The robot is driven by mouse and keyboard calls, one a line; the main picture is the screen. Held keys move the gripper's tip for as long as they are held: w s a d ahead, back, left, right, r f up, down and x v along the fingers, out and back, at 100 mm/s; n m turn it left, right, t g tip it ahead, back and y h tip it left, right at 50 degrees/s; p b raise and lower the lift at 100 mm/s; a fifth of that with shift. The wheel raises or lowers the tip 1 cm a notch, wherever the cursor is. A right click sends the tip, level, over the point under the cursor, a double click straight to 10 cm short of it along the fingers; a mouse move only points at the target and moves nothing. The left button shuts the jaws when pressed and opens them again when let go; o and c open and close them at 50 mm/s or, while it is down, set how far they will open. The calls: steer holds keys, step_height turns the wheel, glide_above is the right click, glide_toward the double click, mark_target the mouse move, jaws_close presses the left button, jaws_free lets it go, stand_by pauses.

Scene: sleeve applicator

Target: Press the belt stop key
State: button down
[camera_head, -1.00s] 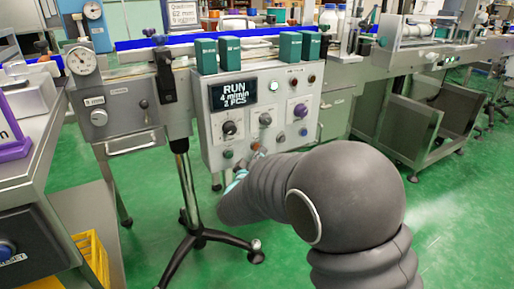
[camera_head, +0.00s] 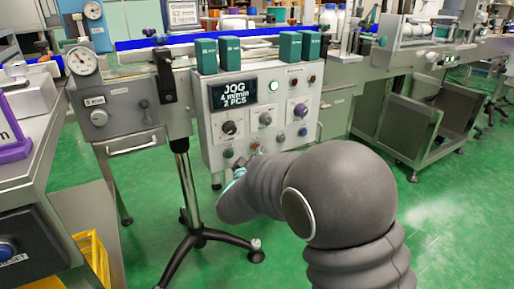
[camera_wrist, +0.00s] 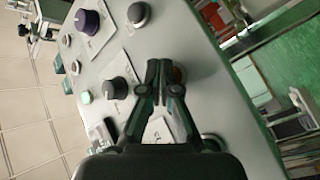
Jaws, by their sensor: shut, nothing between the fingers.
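The grey control panel (camera_head: 212,143) stands left of centre in the head view; its display (camera_head: 233,93) reads what looks like "JOG, 4 m/min, 2 PCS". My gripper (camera_wrist: 164,68) is shut and empty, its fingertips pointing at the panel's lower row of buttons. Another round button (camera_wrist: 211,142) is partly hidden beside my gripper. No stop label is readable. In the head view my arm hides part of the panel's lower edge.
The panel also carries black knobs (camera_head: 228,127), a purple knob (camera_head: 300,110) and a lit green button (camera_head: 273,86). Green boxes (camera_head: 206,56) stand along its top. A black tripod stand (camera_head: 191,236) is below left. Green floor is open at right.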

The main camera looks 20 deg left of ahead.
stand_by(0.4)
steer(key=shift+s+d, duration=0.55)
steer(key=shift+d, duration=0.05)
steer(key=shift+s+d+b, duration=0.3)
steer(key=shift+s+d, duration=1.3)
steer(key=shift+d, duration=0.3)
